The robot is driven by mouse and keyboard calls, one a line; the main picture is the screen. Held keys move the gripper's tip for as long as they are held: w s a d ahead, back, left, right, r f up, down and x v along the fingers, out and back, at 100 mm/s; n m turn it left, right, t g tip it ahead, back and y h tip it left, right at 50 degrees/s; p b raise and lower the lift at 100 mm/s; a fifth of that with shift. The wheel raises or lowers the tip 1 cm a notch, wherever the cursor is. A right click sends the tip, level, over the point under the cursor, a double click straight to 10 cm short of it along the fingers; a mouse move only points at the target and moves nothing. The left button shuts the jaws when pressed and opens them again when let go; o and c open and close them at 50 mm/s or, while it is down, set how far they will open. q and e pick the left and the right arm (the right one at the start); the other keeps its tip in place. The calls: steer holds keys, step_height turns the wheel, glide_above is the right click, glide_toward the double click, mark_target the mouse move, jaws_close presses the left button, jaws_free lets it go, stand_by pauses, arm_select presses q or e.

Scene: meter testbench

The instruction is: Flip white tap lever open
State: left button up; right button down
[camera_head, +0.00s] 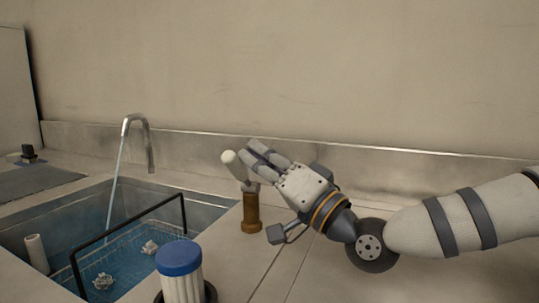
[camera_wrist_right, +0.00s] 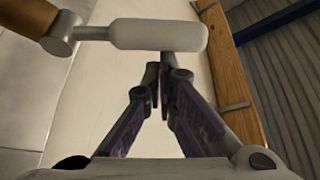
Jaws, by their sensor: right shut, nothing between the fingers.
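The tap has a brown cylindrical body (camera_head: 251,213) on the counter right of the sink, with a white rounded lever (camera_head: 228,157) at its top. In the right wrist view the white lever (camera_wrist_right: 160,34) lies across the top of the picture, joined by a grey pivot to the brown body (camera_wrist_right: 32,20). My right gripper (camera_head: 249,150) is shut and empty, right beside the lever. In the wrist view its closed fingertips (camera_wrist_right: 160,70) are close to the lever's free end; I cannot tell whether they touch. My left gripper is not in view.
A sink (camera_head: 215,212) with a curved metal spout (camera_head: 135,118) and a wire basket (camera_head: 130,250) lies at left. A blue-capped white container (camera_head: 180,272) stands in front. A wall with a metal backsplash (camera_head: 420,165) runs behind. The counter at front right is clear.

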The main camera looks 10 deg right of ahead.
steer(key=shift+s+a+f+n+y, duration=0.45)
steer(key=shift+s+f+n+y, duration=0.2)
steer(key=shift+n, duration=0.55)
steer(key=shift+s, duration=0.1)
steer(key=s+d, duration=0.8)
steer(key=s, duration=0.2)
steer(key=shift+s+f, duration=0.15)
steer(key=shift+f, duration=0.15)
